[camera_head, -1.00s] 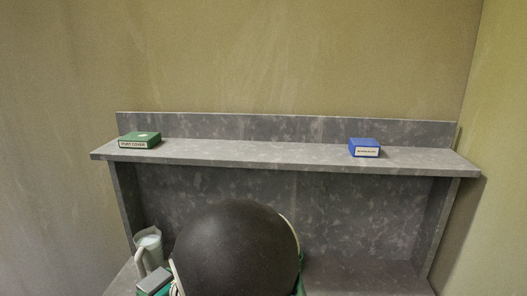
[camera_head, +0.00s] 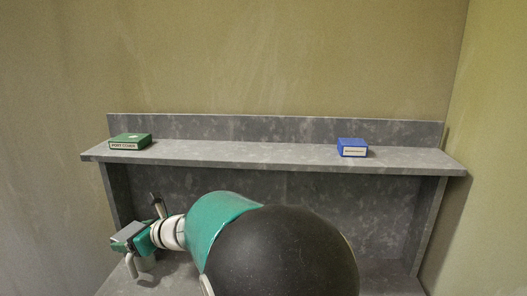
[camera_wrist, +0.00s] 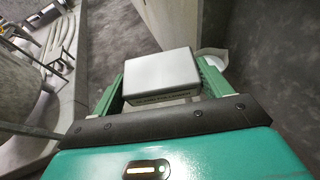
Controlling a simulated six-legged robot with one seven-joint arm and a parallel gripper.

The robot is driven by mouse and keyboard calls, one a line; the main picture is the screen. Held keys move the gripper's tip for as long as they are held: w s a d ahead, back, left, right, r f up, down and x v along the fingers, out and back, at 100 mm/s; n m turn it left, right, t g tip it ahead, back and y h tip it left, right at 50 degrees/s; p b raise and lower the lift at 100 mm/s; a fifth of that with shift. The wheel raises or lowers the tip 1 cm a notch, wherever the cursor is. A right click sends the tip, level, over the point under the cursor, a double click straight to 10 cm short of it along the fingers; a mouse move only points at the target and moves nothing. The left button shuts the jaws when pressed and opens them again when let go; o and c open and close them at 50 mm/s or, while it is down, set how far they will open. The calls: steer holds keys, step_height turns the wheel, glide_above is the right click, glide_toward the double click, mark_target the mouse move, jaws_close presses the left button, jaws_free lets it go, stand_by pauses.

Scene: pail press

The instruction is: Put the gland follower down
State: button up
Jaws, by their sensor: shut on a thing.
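My gripper (camera_wrist: 162,88) is shut on a small light-grey box, which I take to be the gland follower (camera_wrist: 160,72). In the head view my gripper (camera_head: 131,240) is at the lower left, below the shelf, with the grey top of the box (camera_head: 128,231) showing. I cannot tell whether the box touches the surface below.
A grey shelf (camera_head: 250,153) runs above the worktop. A green box (camera_head: 130,142) labelled port cover stands at its left, a blue box (camera_head: 352,147) at its right, with bare shelf between. A white rounded object (camera_wrist: 212,57) is close behind the right finger.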

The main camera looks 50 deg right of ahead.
steer(key=s+d+r+n, duration=0.1)
steer(key=s+d+r, duration=0.3)
steer(key=r, duration=0.5)
steer(key=s+d+r, duration=0.1)
steer(key=d+r, duration=0.4)
steer(key=r, duration=0.4)
steer(key=s+d+r, duration=0.3)
steer(key=s+r, duration=0.3)
steer(key=s, duration=0.1)
steer(key=s+d+r+m+h, duration=0.1)
steer(key=s+d+r, duration=0.1)
steer(key=s+r, duration=0.5)
steer(key=shift+s+d+r, duration=0.2)
steer(key=shift+s+d, duration=0.1)
steer(key=shift+d, duration=0.1)
